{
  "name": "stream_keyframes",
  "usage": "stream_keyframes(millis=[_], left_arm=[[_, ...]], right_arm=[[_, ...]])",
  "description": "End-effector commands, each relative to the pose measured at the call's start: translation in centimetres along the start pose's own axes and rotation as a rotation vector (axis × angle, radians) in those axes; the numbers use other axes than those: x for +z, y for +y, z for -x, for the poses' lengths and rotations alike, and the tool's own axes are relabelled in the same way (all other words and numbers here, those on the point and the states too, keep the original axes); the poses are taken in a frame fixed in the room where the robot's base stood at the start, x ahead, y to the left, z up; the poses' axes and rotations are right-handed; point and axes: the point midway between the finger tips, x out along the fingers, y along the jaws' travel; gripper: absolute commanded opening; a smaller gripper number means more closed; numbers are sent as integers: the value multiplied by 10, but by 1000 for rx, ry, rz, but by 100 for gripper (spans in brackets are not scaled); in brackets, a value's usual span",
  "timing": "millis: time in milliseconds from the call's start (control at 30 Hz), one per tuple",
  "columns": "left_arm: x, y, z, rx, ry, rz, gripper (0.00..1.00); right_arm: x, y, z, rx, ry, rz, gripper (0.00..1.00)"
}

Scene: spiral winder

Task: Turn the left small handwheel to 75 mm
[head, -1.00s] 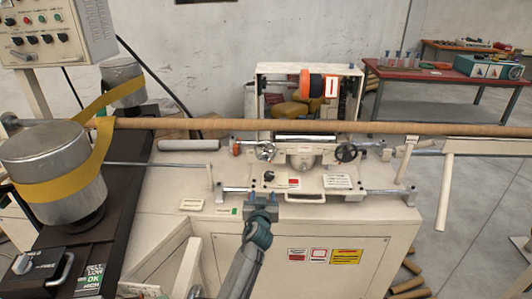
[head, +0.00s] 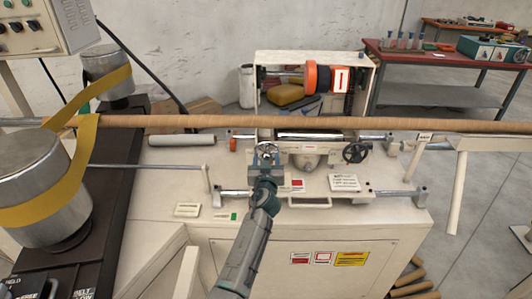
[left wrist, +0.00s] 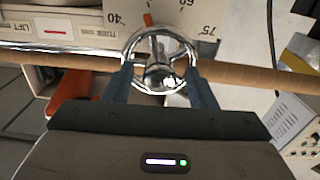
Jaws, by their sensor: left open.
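The left small handwheel (head: 267,147) is chrome and sits at the left of the machine's carriage. In the left wrist view its shiny rim and hub (left wrist: 159,70) show close up. Behind it is a pale dial (left wrist: 172,20) marked 40, 60 and 75. An orange pointer (left wrist: 148,19) on the dial stands between 40 and 60. My left gripper (head: 266,162) is at the handwheel, open, with its two fingers (left wrist: 160,86) one on each side of the rim. I cannot tell whether they touch it. My right gripper is not in view.
A dark handwheel (head: 355,152) sits to the right on the same carriage. A long brown tube (head: 200,122) runs across behind the handwheels. A metal drum with a yellow belt (head: 45,190) stands at left. Label plates (head: 344,183) lie on the cream machine top.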

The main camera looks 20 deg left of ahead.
Motion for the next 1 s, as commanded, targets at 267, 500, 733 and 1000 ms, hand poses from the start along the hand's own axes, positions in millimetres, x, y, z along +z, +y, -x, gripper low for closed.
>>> stream_keyframes(millis=[267, 500, 733, 1000], left_arm=[[0, 0, 0, 0, 0, 0, 51], [0, 0, 0, 0, 0, 0, 8], [0, 0, 0, 0, 0, -9, 7], [1, 0, 0, 0, 1, -112, 7]], right_arm=[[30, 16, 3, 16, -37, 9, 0], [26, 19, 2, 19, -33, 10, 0], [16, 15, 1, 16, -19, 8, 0], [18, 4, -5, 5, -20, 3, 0]])
